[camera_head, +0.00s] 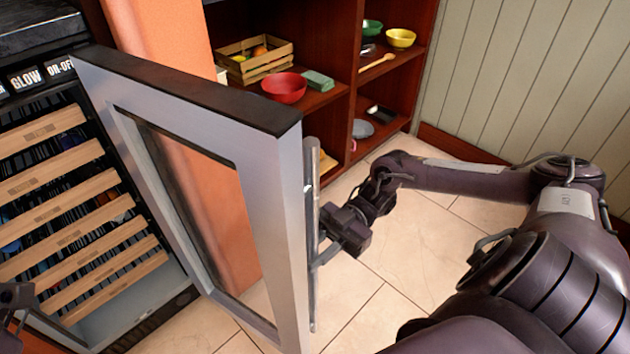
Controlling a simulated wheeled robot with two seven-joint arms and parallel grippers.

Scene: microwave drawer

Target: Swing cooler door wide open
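The cooler door (285,200) is a grey metal frame around a glass pane, hinged on the left and standing well open from the cooler. Its vertical bar handle (312,290) is on the door's outer face. My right gripper (328,243) is at the handle, with its fingers reaching to the bar. Whether they are closed around the bar or only beside it is hard to see. The cooler (90,220) shows wooden-fronted racks inside. A small dark part of my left arm shows at the lower left edge; its fingertips cannot be made out.
A red-brown shelf (345,110) behind the door holds a wooden crate (254,60), a red bowl (284,88), a yellow bowl (401,37) and a green bowl (372,27). An orange pillar (160,40) stands behind the door. Tiled floor (385,270) is clear right of the door.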

